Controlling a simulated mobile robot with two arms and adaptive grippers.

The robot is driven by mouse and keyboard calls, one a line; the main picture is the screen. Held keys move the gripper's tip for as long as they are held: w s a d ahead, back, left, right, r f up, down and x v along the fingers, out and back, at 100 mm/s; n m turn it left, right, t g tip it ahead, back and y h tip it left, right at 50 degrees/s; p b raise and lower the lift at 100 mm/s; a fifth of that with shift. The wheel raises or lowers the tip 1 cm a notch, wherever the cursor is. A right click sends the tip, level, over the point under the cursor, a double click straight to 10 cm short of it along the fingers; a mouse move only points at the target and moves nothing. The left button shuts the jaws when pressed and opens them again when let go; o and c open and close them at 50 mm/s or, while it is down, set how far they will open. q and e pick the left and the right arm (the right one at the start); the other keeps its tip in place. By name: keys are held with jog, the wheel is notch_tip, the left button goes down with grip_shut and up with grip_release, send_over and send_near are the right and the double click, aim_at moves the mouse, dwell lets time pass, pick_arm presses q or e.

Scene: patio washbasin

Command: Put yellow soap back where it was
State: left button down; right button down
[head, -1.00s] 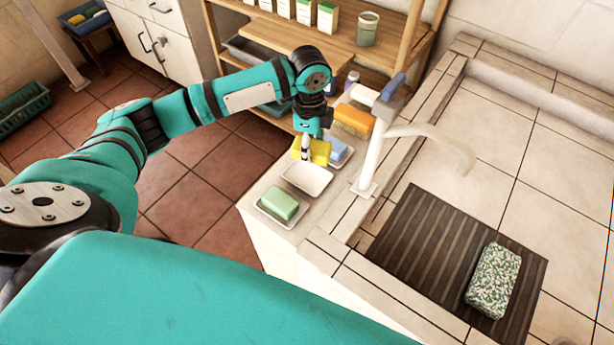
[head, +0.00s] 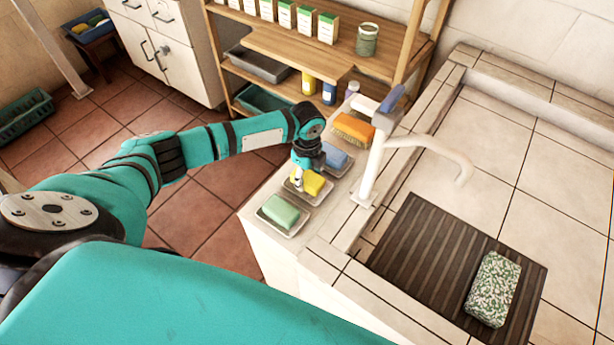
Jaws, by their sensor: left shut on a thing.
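My left gripper (head: 299,184) is shut on the soap from above. I cannot tell whether the soap touches the dish floor. The green soap (head: 281,211) lies in the nearer dish (head: 291,231). The blue soap (head: 335,156) lies in the farther dish, partly hidden by my left arm. My right gripper is not in view.
The white tap (head: 376,160) stands close right of the dishes. A speckled block (head: 493,289) rests on the dark slatted mat (head: 415,250). A wooden shelf (head: 290,50) stands at the back.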

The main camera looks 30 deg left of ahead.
aim_at(307, 176)
pick_arm(q)
jog(key=shift+f, duration=0.45)
jog(key=shift+f, duration=0.1)
jog(key=c, duration=0.6)
grip_release()
jog(key=shift+r, duration=0.25)
notch_tip(307, 176, up, 10)
jog(key=shift+r+b, duration=0.2)
jog(key=shift+b, duration=0.55)
jog(key=shift+r, duration=0.7)
